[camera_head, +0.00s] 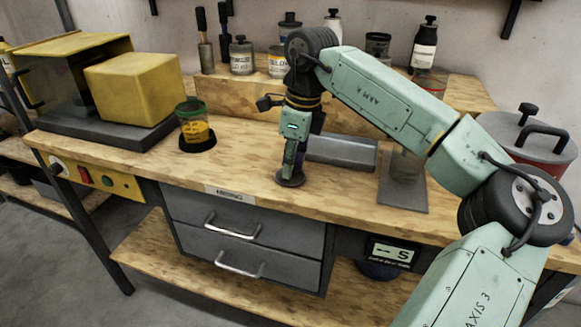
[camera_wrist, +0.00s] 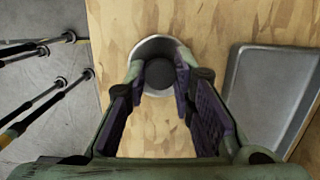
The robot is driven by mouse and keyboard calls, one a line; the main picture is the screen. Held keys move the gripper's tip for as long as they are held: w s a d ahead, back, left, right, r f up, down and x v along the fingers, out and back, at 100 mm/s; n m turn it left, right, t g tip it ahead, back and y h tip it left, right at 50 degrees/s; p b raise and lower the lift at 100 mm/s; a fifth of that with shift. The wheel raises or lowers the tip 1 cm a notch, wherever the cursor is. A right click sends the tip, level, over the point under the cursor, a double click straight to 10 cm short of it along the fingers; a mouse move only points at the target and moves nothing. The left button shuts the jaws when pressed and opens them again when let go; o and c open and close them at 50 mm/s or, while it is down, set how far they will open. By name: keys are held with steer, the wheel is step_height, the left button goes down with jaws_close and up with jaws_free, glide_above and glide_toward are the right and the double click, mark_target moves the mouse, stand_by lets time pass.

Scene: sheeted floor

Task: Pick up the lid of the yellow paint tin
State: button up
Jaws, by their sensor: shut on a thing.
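My gripper (camera_head: 292,170) points down over the middle of the wooden bench. It is shut on a round grey lid (camera_head: 290,179) with a dark knob. In the wrist view the lid's pale rim (camera_wrist: 152,42) shows around the dark knob (camera_wrist: 159,74), which sits between my fingertips (camera_wrist: 160,68). The lid is at or just above the bench top; I cannot tell if it touches. The yellow paint tin (camera_head: 196,132) is a clear vessel with yellow contents and a green rim, standing to the left on a dark round base.
A grey metal tray (camera_head: 341,152) lies just behind and right of my gripper; it also shows in the wrist view (camera_wrist: 238,105). A grey plate (camera_head: 403,195) with a clear vessel is further right. A yellow box (camera_head: 135,88) stands at left. Several bottles line the back shelf.

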steer(key=shift+r, duration=0.5)
steer(key=shift+s+r+b, duration=0.25)
steer(key=shift+r+b, duration=0.2)
steer(key=shift+r, duration=0.15)
steer(key=shift+s+r+b, duration=0.2)
steer(key=shift+r+b, duration=0.2)
steer(key=shift+r, duration=0.15)
steer(key=s+r+b, duration=0.1)
steer(key=s+b, duration=0.3)
steer(key=s, duration=1.1)
steer(key=shift+a+r, duration=0.35)
